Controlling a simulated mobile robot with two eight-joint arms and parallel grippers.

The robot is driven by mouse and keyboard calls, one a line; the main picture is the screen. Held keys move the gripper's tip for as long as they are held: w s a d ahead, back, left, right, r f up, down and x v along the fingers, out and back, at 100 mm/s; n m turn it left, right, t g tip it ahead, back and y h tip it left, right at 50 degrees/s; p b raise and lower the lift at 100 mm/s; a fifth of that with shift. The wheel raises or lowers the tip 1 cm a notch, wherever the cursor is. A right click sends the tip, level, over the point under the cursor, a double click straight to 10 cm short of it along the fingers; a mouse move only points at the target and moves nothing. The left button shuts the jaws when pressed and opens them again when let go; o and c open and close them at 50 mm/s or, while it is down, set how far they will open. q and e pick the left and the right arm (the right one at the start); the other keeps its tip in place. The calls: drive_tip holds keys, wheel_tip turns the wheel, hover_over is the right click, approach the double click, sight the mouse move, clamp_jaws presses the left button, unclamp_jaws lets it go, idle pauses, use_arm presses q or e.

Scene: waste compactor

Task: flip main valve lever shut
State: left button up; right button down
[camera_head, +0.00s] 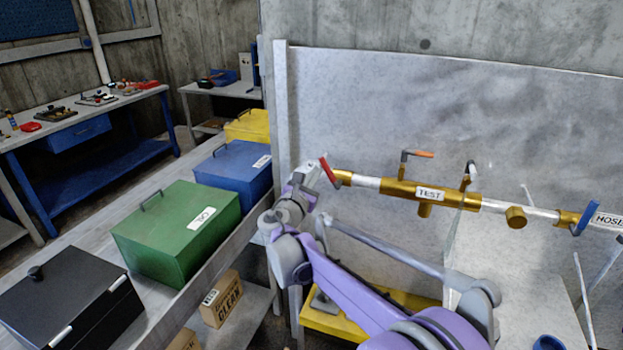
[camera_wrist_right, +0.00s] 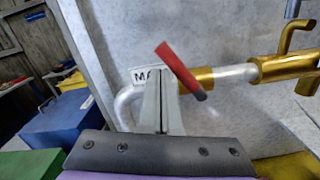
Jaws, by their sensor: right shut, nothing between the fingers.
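The main valve lever is a red handle (camera_head: 330,171) at the left end of the brass and white pipe (camera_head: 366,182). The lever also shows in the right wrist view (camera_wrist_right: 178,66), slanting from upper left to lower right, with a dark end. A white label (camera_wrist_right: 82,82) partly reading "MA" is behind my fingers. My right gripper (camera_head: 312,172) is shut and empty, just left of the lever; its fingers also show in the right wrist view (camera_wrist_right: 163,78). I cannot tell whether they touch the lever. My left gripper is not in view.
An orange lever (camera_head: 420,154), a "TEST" label (camera_head: 429,194) and a blue lever (camera_head: 585,217) sit farther right along the pipe. A grey panel (camera_head: 440,100) stands behind. Green (camera_head: 172,232), blue (camera_head: 232,178) and black (camera_head: 70,305) boxes stand on the left bench.

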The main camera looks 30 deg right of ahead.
sight(326, 170)
drive_tip(key=shift+s+d+r+p, duration=0.35)
drive_tip(key=shift+s+d+r, duration=0.45)
drive_tip(key=shift+s+r, duration=0.2)
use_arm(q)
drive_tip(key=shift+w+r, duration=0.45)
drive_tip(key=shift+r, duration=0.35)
use_arm(e)
drive_tip(key=shift+s+d+r+m, duration=0.1)
drive_tip(key=shift+s+d+m, duration=0.15)
drive_tip(key=shift+m, duration=0.45)
drive_tip(key=shift+w, duration=0.1)
